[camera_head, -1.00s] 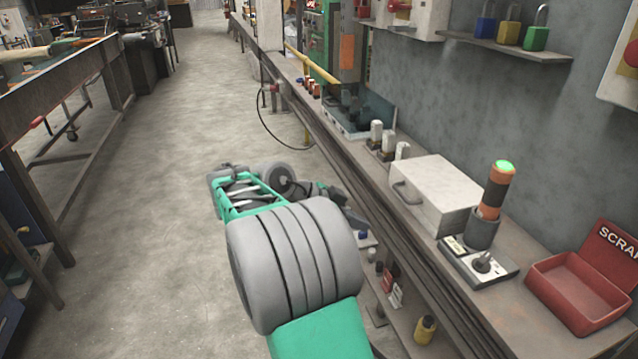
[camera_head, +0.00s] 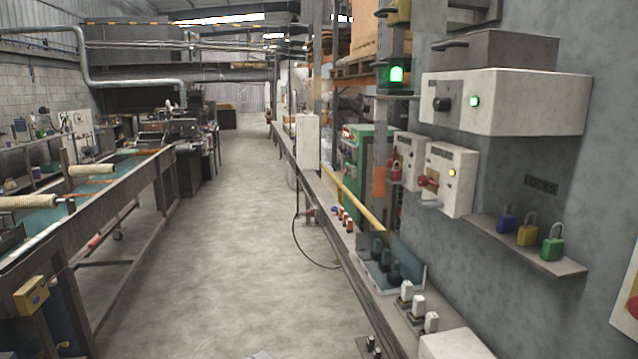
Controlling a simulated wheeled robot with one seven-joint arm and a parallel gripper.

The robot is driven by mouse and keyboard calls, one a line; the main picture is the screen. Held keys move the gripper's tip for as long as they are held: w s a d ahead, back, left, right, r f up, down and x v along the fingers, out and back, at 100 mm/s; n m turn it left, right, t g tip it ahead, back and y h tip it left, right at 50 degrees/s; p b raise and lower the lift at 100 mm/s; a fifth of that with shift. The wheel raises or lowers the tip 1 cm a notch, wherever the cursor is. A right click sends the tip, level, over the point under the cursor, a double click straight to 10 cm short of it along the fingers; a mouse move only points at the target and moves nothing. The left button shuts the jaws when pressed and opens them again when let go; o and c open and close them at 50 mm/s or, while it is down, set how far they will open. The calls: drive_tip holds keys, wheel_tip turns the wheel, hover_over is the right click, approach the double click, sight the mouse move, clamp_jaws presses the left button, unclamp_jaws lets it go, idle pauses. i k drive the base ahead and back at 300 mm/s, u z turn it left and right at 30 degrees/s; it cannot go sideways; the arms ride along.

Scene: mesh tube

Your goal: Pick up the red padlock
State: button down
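A shelf (camera_head: 530,250) under a LOCKS sign holds a blue padlock (camera_head: 506,219), a yellow padlock (camera_head: 527,234) and a green padlock (camera_head: 552,247). No red padlock shows clearly in this view. A small red part (camera_head: 396,171) shows on the left white switch box; I cannot tell whether it is a padlock or a handle. A red rotary handle (camera_head: 429,182) is on the right white switch box (camera_head: 451,181). My gripper is out of view.
A long bench runs along the right wall, with small white-topped items (camera_head: 418,306) and a teal tray (camera_head: 392,268). A white control box (camera_head: 505,103) with a green light juts from the wall. The concrete floor (camera_head: 225,240) is open between the benches.

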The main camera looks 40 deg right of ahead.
sight(395, 174)
drive_tip(key=z, duration=1.4)
drive_tip(key=i, duration=0.3)
drive_tip(key=u, duration=0.9)
drive_tip(key=i, duration=1.15)
drive_tip(key=u, duration=0.3)
drive_tip(key=i, duration=1.25)
drive_tip(key=z, duration=0.5)
